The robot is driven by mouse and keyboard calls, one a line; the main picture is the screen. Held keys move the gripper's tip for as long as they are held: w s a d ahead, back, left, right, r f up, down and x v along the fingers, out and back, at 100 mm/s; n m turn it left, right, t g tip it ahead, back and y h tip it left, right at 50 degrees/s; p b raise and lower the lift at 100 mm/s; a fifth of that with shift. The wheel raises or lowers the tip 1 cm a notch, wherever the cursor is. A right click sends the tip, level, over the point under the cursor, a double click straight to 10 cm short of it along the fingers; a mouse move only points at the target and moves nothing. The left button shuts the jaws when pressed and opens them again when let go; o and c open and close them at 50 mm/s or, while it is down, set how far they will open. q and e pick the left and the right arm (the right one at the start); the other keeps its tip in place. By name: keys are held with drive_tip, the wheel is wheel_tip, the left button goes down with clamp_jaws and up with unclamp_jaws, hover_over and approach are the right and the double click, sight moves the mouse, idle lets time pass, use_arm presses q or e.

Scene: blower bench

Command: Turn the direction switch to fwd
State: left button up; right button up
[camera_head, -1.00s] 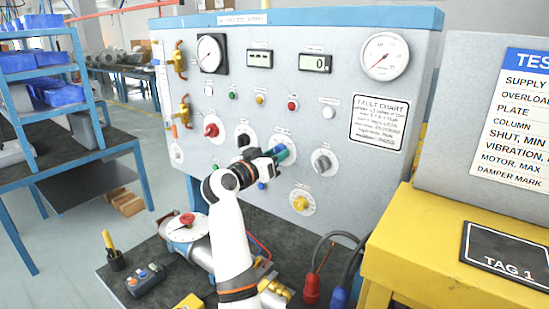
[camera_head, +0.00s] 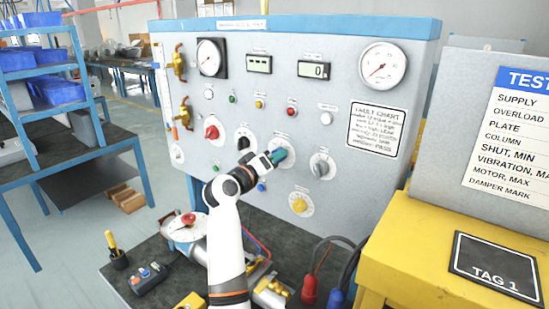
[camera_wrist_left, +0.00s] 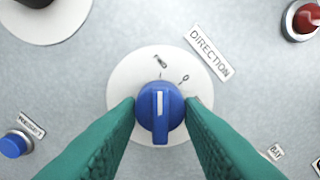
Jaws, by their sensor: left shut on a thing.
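The direction switch is a blue knob (camera_wrist_left: 160,112) on a round white plate (camera_wrist_left: 118,98), beside a "DIRECTION" label (camera_wrist_left: 209,53). Its white line points up in the left wrist view, toward a small blurred label (camera_wrist_left: 160,62); a "0" mark (camera_wrist_left: 184,78) lies to the right of that line. My left gripper (camera_wrist_left: 161,106) has its green fingers on either side of the knob, shut on it. In the head view my left gripper (camera_head: 278,157) is at the panel and hides most of the switch. My right gripper is not in view.
Near the switch on the grey panel (camera_head: 230,100) are a red knob (camera_head: 212,132), a black knob (camera_head: 243,141), a grey knob (camera_head: 321,166) and a yellow knob (camera_head: 300,204). A yellow stand (camera_head: 415,225) is at the right. Red and blue plugs (camera_head: 309,290) lie below.

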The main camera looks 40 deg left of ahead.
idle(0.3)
use_arm(q)
drive_tip(key=o, duration=1)
drive_tip(key=shift+c, duration=0.2)
drive_tip(key=shift+s, duration=0.1)
drive_tip(key=s+d+b, duration=0.1)
drive_tip(key=s+b, duration=0.3)
drive_tip(key=s, duration=0.8)
drive_tip(key=shift+b, duration=0.4)
drive_tip(key=shift+d, duration=0.15)
